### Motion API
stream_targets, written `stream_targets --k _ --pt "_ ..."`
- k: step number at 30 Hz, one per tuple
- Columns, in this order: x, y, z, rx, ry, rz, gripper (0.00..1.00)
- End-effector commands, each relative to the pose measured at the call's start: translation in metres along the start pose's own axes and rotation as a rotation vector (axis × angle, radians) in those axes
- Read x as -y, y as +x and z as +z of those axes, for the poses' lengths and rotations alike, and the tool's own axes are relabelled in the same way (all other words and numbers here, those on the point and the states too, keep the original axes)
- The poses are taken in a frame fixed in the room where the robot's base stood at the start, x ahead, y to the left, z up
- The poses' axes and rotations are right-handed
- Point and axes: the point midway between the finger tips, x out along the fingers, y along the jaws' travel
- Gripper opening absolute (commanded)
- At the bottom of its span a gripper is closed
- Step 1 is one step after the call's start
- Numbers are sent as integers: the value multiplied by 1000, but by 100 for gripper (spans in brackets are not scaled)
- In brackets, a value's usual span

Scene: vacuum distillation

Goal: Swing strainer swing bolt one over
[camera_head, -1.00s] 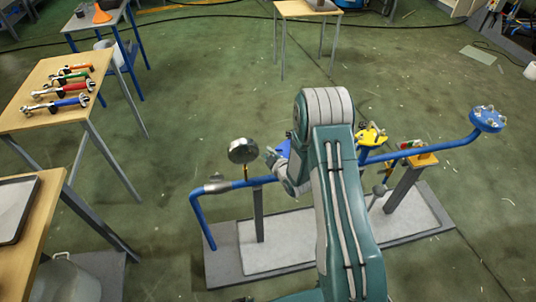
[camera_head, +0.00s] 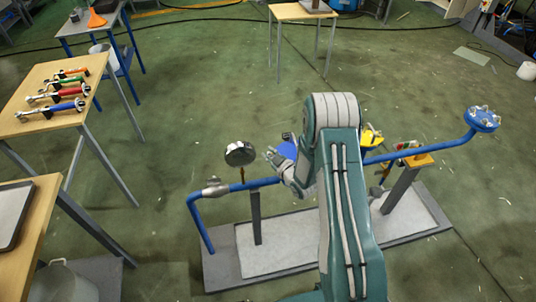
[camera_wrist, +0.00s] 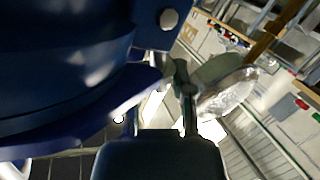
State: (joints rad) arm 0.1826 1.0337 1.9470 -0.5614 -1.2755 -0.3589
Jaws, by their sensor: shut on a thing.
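The blue strainer (camera_head: 287,148) sits on the blue pipe run, partly hidden behind my arm in the head view. In the wrist view its dark blue body (camera_wrist: 65,75) fills the left side, with a round bolt head on a lug. My gripper (camera_head: 272,156) is beside the strainer, on its left. In the wrist view my gripper (camera_wrist: 162,118) is shut on a grey metal piece (camera_wrist: 181,80) by the blue flange, which looks like swing bolt one. The fingertips are dim and partly hidden, so the exact grip and the bolt's tilt cannot be told.
A round gauge (camera_head: 240,153) stands just left of my gripper. The blue pipe (camera_head: 440,147) runs right to a blue flanged end (camera_head: 482,119). A yellow part (camera_head: 370,137) is right of my arm. Tools lie on the wooden table (camera_head: 25,125) at left.

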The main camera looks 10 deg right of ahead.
Motion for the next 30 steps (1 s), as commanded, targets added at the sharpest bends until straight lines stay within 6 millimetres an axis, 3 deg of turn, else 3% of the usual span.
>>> stream_targets --k 2,3,4,17,30 --pt "1 -2 4 12 4 0 0" --pt "1 -2 4 13 4 0 38" --pt "1 -2 4 12 4 0 47" --pt "1 -7 1 6 0 0 47" --pt "0 -91 3 10 2 2 47"
